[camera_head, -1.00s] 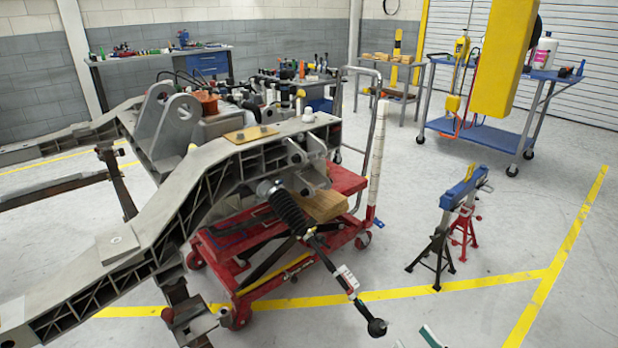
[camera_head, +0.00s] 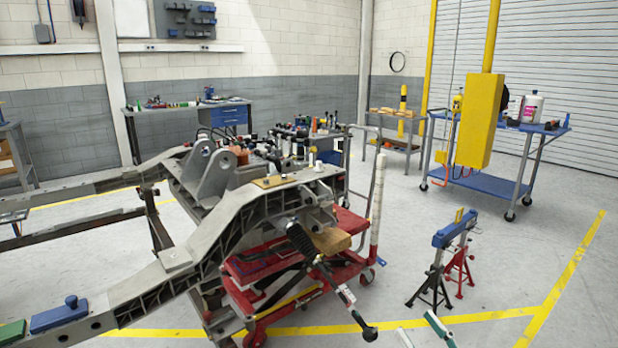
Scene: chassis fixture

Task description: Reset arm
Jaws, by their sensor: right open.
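My right gripper (camera_head: 417,323) shows only at the bottom edge, right of centre. Its two finger ends, one pale and one green and white, stand apart with bare floor between them, so it is open and empty. The rest of it and its arm are cut off by the frame. My left gripper is not in view. The grey chassis frame (camera_head: 140,290) fills the lower left and middle. A black strut (camera_head: 303,243) hangs from it, its ball end just left of my right gripper.
A red cart (camera_head: 345,225) stands under the chassis. A blue trolley (camera_head: 490,184) and a hanging yellow box (camera_head: 480,120) are behind. A blue block (camera_head: 58,317) lies on the chassis beam. Floor at right is clear.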

